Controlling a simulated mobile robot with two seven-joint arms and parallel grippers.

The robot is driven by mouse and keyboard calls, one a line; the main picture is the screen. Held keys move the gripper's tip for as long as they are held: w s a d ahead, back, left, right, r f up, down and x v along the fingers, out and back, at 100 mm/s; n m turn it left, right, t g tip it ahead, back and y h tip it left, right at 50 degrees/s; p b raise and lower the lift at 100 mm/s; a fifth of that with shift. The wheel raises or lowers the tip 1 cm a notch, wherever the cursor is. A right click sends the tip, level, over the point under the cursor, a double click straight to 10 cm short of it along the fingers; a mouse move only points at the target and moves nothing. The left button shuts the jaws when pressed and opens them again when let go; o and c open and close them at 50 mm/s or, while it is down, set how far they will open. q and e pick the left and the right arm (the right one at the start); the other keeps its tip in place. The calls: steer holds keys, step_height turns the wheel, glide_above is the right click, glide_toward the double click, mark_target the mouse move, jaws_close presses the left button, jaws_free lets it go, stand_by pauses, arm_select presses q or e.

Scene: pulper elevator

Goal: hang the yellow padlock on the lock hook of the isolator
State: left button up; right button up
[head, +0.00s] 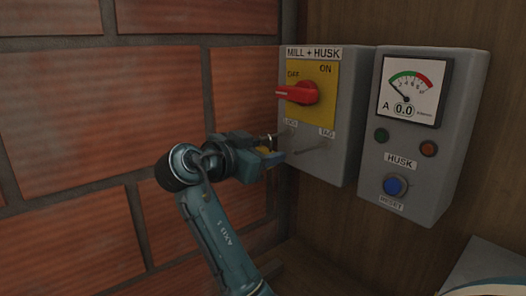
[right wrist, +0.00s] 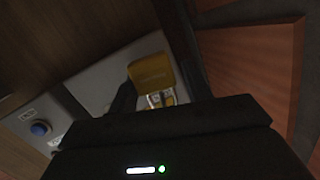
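The isolator (head: 347,100) is a grey box with a yellow plate and a red handle (head: 298,93) pointing left, at OFF. Its lock hook (head: 284,134) is a thin rod below the partly covered lock label. My right gripper (head: 270,150) is just left of that hook, shut on the yellow padlock (head: 264,150), mostly hidden by the fingers in the head view. The padlock body (right wrist: 153,74) shows more clearly in the right wrist view. Its shackle (head: 270,138) is close to the hook tip; I cannot tell whether it is around it. My left gripper is not in view.
A second rod (head: 308,148), under the TAG label (head: 327,133), sticks out just right of the gripper. The grey HUSK box (head: 420,165) with a meter and blue reset button stands right of the isolator. A brick wall (head: 100,100) is at left.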

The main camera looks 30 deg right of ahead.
steer(key=o, duration=0.3)
steer(key=b+v, duration=0.3)
steer(key=v, duration=1)
steer(key=shift+a, duration=0.15)
